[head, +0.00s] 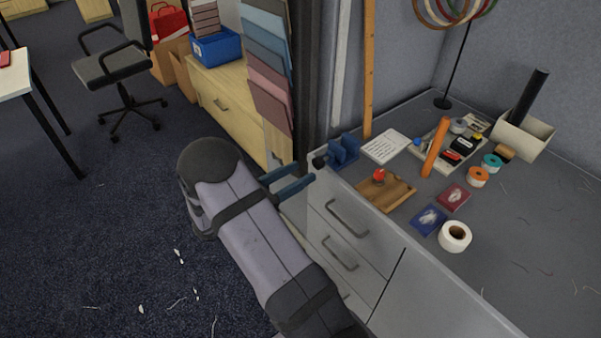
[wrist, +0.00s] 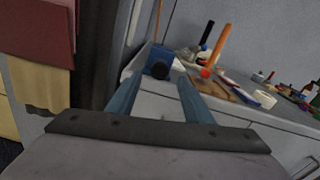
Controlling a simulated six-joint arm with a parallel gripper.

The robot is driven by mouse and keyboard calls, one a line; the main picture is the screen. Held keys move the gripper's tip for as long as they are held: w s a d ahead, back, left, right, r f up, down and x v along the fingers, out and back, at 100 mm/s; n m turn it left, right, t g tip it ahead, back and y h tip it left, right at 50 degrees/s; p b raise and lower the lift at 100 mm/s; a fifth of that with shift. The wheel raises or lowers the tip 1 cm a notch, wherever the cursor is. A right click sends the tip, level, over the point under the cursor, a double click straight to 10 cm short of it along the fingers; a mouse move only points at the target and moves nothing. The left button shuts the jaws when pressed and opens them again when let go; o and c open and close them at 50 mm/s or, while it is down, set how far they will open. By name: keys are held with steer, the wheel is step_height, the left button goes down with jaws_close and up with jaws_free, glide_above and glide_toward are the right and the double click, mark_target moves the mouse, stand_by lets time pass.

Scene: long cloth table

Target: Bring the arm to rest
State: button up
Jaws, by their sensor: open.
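My gripper (head: 291,182) shows in the head view at the end of my grey arm, its two blue fingers apart. It is just off the left end of the grey table (head: 540,245), beside the drawers. In the wrist view the open fingers of my gripper (wrist: 154,100) point towards a blue holder (wrist: 159,60) with a dark round knob in front of it. Nothing is between the fingers. The blue holder (head: 344,151) stands on the table's left corner in the head view, apart from the fingers.
A wooden board with a red knob (head: 379,177), an orange cylinder (head: 435,146), tape rolls (head: 455,236) and small packets lie on the table. Hanging cloth samples (head: 267,70) and a wooden cabinet (head: 232,95) stand behind my arm. The carpet at left is open, with an office chair (head: 112,70).

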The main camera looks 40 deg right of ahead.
stand_by(0.4)
steer(key=s+a+f+m+g+y, duration=0.4)
steer(key=s+f+m+y, duration=0.3)
steer(key=s+f, duration=0.5)
steer(key=s+a+f+m+g+y, duration=0.2)
steer(key=s+a+f+m+y, duration=0.2)
steer(key=s+a+m+y, duration=0.65)
steer(key=w+a+r+m+t, duration=0.25)
steer(key=a+r, duration=0.35)
steer(key=a, duration=0.3)
steer(key=w+r+t+p, duration=0.1)
steer(key=r+p, duration=0.6)
steer(key=r, duration=0.3)
steer(key=w+r+t+p, duration=0.2)
steer(key=r+p, duration=0.5)
steer(key=r, duration=0.3)
steer(key=shift+w+d+r, duration=0.15)
steer(key=shift+w+d, duration=0.1)
